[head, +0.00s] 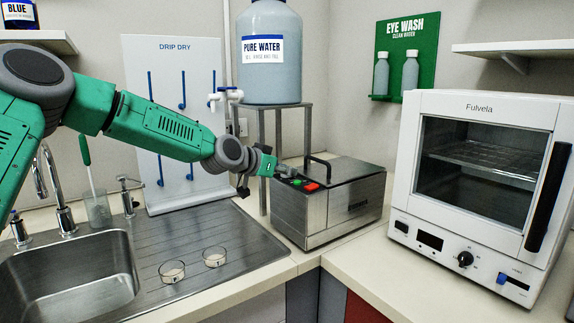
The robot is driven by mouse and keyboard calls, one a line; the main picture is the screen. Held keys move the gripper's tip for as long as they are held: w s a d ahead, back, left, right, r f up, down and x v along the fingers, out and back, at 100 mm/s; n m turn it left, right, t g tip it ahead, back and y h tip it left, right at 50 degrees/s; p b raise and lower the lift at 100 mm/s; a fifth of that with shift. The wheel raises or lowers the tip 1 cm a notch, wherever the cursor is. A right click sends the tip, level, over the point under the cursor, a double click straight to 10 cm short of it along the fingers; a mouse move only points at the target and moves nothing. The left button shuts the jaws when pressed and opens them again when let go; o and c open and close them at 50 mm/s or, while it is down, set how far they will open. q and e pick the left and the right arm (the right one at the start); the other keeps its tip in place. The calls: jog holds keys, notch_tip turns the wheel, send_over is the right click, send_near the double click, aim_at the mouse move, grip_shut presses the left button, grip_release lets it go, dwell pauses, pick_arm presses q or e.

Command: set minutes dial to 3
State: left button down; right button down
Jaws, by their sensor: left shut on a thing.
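My left gripper (279,172) is at the left end of the top of a steel box (335,212), beside its green and red buttons (304,184). It is shut on a small dial there, which the fingers mostly hide; I cannot read its setting or marks. Another dial, black and round (465,259), is on the front of the white Fulvela oven (404,190), well to the right and clear of the gripper. Its small marks are too fine to read. My right gripper is not in view.
The steel box has a lid with a black handle (322,160). A stand with a blue water tank (270,80) is behind it. Two glass dishes (172,272) (215,257) sit on the sink's drainboard (228,232). The counter between box and oven (350,262) is clear.

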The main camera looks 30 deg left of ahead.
pick_arm(q)
jog(key=n+y+p, duration=0.6)
jog(key=y+p, duration=0.1)
jog(key=shift+s+d+g, duration=0.1)
jog(key=shift+d+g, duration=0.1)
jog(key=shift+g, duration=0.2)
jog(key=shift+f+n+g+y+p, duration=0.15)
jog(key=shift+n+g+y+p, duration=0.15)
jog(key=shift+n+y+p, duration=0.7)
jog(key=shift+f+p, duration=0.1)
jog(key=shift+p, duration=0.25)
jog(key=shift+f, duration=0.1)
jog(key=c, duration=1.2)
grip_release()
jog(key=shift+s+d+r, duration=0.1)
jog(key=shift+r, duration=0.15)
